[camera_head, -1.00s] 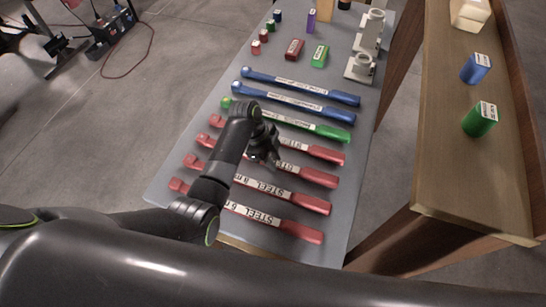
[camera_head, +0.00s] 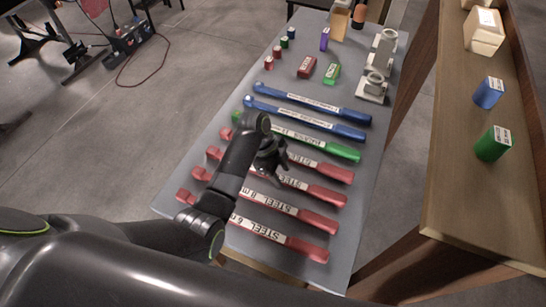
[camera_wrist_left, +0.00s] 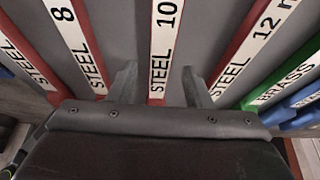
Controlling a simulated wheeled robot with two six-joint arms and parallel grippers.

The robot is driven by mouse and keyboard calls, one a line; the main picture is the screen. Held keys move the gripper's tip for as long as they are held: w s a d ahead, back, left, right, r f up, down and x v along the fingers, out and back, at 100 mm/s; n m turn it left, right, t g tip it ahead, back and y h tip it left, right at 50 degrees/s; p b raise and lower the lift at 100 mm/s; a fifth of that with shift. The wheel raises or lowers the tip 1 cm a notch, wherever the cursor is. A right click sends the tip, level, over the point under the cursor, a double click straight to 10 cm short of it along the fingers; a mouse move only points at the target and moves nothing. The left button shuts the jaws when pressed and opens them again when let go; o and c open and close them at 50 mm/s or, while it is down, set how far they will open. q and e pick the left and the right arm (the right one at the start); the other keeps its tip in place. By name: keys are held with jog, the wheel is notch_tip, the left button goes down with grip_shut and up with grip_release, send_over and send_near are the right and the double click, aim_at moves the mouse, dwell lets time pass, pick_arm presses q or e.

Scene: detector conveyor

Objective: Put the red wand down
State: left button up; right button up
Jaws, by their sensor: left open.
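Several red wands with white STEEL labels lie side by side on a grey table (camera_head: 215,133). The red wand labelled STEEL 10 (camera_head: 326,195) is in their row; in the left wrist view it (camera_wrist_left: 165,45) runs between my fingertips. My left gripper (camera_head: 272,165) is over the row, open and holding nothing; its two fingers also show in the left wrist view (camera_wrist_left: 160,85). My arm hides parts of the wands in the head view. I cannot tell how high the fingertips are above the wand. My right gripper is not in view.
A green wand (camera_head: 342,150) and two blue wands (camera_head: 345,130) lie beyond the red ones. Small coloured blocks (camera_head: 306,67) and a grey fixture (camera_head: 372,88) stand at the back. A wooden shelf (camera_head: 465,190) with blocks runs along the right.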

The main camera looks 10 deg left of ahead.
pick_arm(q)
jog(key=b+v, duration=0.1)
jog(key=v, duration=0.9)
jog(key=shift+r, duration=0.35)
jog(key=shift+a+f, duration=0.1)
